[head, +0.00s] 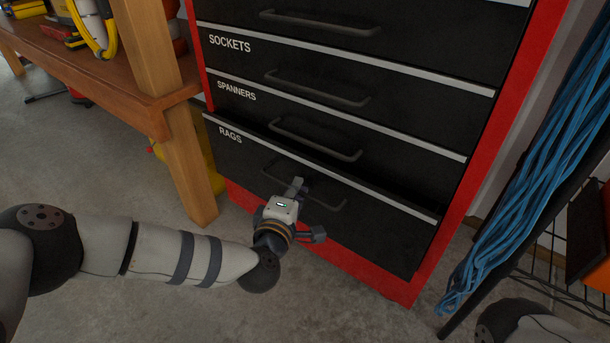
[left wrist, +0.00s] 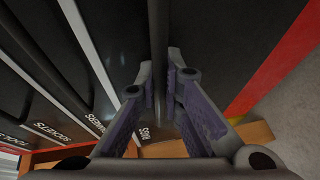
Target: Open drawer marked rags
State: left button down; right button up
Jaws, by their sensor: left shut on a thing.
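The drawer marked RAGS (head: 375,235) is the lowest labelled drawer of a black-fronted red cabinet. It stands slightly out, with a narrow dark gap above its grey top edge. Its dark bar handle (head: 333,204) runs across the front. My left gripper (head: 300,189) is at this handle, shut on it. In the left wrist view the handle (left wrist: 158,40) runs between the two fingers (left wrist: 160,90), and the RAGS label shows beside them. The gripper hides part of the handle in the head view. My right gripper is out of view.
The SPANNERS drawer (head: 400,133) and SOCKETS drawer (head: 420,68) above look shut. A wooden workbench (head: 110,80) with a thick leg (head: 185,165) stands close at left. Blue cords (head: 530,165) hang on a black rack at right. Concrete floor in front is clear.

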pick_arm(q)
jog(key=s+a+p, duration=0.8)
jog(key=s+a, duration=0.5)
jog(key=s, duration=0.5)
jog(key=shift+p, duration=0.35)
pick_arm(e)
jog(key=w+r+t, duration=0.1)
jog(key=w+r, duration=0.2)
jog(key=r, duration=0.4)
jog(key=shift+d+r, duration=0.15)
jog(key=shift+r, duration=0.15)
pick_arm(q)
jog(key=shift+s+a, duration=0.1)
jog(key=c, duration=2)
grip_release()
jog(key=shift+s, duration=0.1)
jog(key=v, duration=1.1)
jog(key=shift+s, duration=0.35)
jog(key=shift+a+r, duration=0.15)
